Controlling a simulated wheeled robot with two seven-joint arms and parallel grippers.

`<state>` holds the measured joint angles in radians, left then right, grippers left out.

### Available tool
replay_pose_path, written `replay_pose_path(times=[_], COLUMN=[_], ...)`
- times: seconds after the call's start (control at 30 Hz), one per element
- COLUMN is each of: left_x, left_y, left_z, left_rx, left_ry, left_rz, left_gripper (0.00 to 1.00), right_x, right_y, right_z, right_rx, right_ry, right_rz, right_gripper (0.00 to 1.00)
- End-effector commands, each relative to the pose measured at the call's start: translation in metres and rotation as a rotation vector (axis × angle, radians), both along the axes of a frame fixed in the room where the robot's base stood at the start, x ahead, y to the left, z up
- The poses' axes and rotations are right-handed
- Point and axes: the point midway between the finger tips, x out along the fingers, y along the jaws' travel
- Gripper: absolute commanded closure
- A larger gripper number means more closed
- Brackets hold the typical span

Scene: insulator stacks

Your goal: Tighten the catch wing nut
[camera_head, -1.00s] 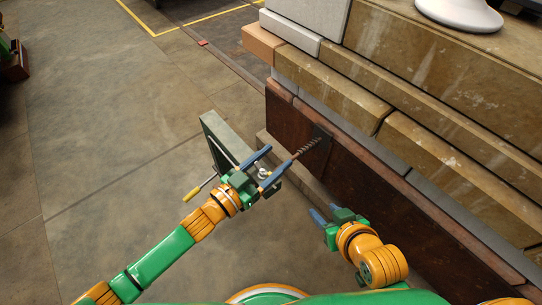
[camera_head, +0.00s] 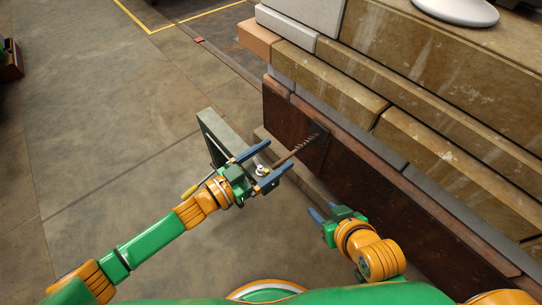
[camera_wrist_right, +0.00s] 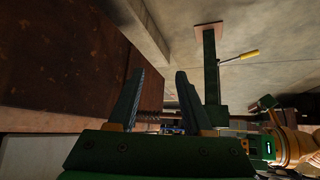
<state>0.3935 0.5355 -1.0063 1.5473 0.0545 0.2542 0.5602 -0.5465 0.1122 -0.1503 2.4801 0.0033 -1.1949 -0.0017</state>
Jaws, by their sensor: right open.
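A small pale fitting (camera_head: 261,170), apparently the wing nut, shows between the blue fingers of my left gripper (camera_head: 266,163). These fingers stand apart on either side of it; I cannot tell whether they touch it. A threaded rod (camera_head: 307,142) runs from near the lower finger to a dark plate on the brown wall. A grey-green post (camera_head: 212,127) stands beyond my left gripper, with a yellow-handled lever (camera_head: 189,191); in the right wrist view the handle (camera_wrist_right: 250,54) is clearer. My right gripper (camera_head: 323,213) is open and empty, low beside the wall; its fingers (camera_wrist_right: 160,85) are spread.
The brown wall (camera_head: 370,192) runs diagonally along the right, with stone slabs (camera_head: 430,150) stacked on it. A white disc (camera_head: 458,10) sits on top. The concrete floor (camera_head: 100,130) at the left is clear.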

Motion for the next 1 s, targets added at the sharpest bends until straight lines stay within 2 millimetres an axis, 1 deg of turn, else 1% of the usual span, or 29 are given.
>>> replay_pose_path(times=[0.3, 0.37, 0.47, 0.57, 0.6, 0.7, 0.73, 0.83, 1.0], left_x=[-0.001, -0.002, -0.007, -0.014, -0.018, -0.028, -0.031, -0.038, -0.041], left_y=[0.000, 0.002, 0.010, 0.019, 0.025, 0.039, 0.043, 0.054, 0.058], left_z=[0.000, 0.000, 0.001, 0.001, 0.001, 0.001, 0.001, 0.001, 0.000], left_rx=[0.000, 0.000, 0.001, 0.001, 0.003, 0.003, 0.004, 0.001, 0.000], left_ry=[0.001, 0.001, 0.003, 0.003, 0.005, 0.002, 0.004, 0.003, 0.001], left_rz=[0.000, 0.000, 0.000, 0.000, 0.001, 0.000, 0.001, 0.000, 0.000], left_gripper=[0.05, 0.05, 0.05, 0.05, 0.05, 0.05, 0.05, 0.05, 0.05], right_x=[0.000, -0.003, -0.022, -0.049, -0.058, -0.080, -0.081, -0.078, -0.076], right_y=[0.000, -0.001, -0.008, -0.014, -0.016, -0.021, -0.022, -0.021, -0.021], right_z=[0.000, -0.001, -0.012, -0.023, -0.028, -0.039, -0.042, -0.051, -0.057], right_rx=[0.000, -0.005, -0.025, -0.048, -0.056, -0.074, -0.076, -0.076, -0.076], right_ry=[-0.001, 0.019, 0.132, 0.269, 0.322, 0.435, 0.447, 0.447, 0.446], right_rz=[0.000, -0.002, -0.010, -0.018, -0.021, -0.028, -0.028, -0.028, -0.028], right_gripper=[0.50, 0.50, 0.50, 0.50, 0.50, 0.50, 0.50, 0.50, 0.50])
